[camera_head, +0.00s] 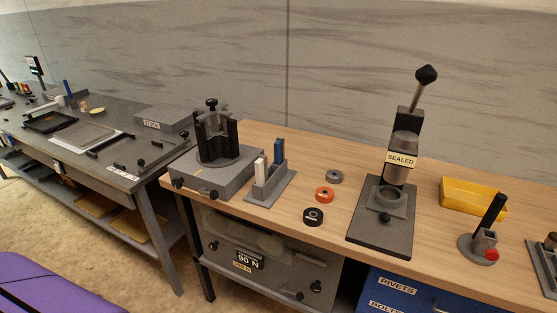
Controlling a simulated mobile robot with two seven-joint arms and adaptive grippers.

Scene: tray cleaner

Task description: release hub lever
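No part clearly labelled as a hub lever can be read in view. A press (398,165) with a "SEALED" label stands upright on a dark base on the wooden bench. Its lever (420,88) points up and slightly right, with a black knob on top. At the right, a black handle (492,218) leans on a round grey base beside a red button. A dark upright fixture (215,137) with a black knob on top stands on a grey block at the bench's left end. Neither of my grippers shows.
Black (313,216), orange (325,194) and grey (335,177) rings lie mid-bench. A grey holder (270,187) bears a white and a blue piece. A yellow tray (472,197) sits behind the black handle. A grey workbench (125,183) adjoins on the left. Blue drawers (390,291) are below.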

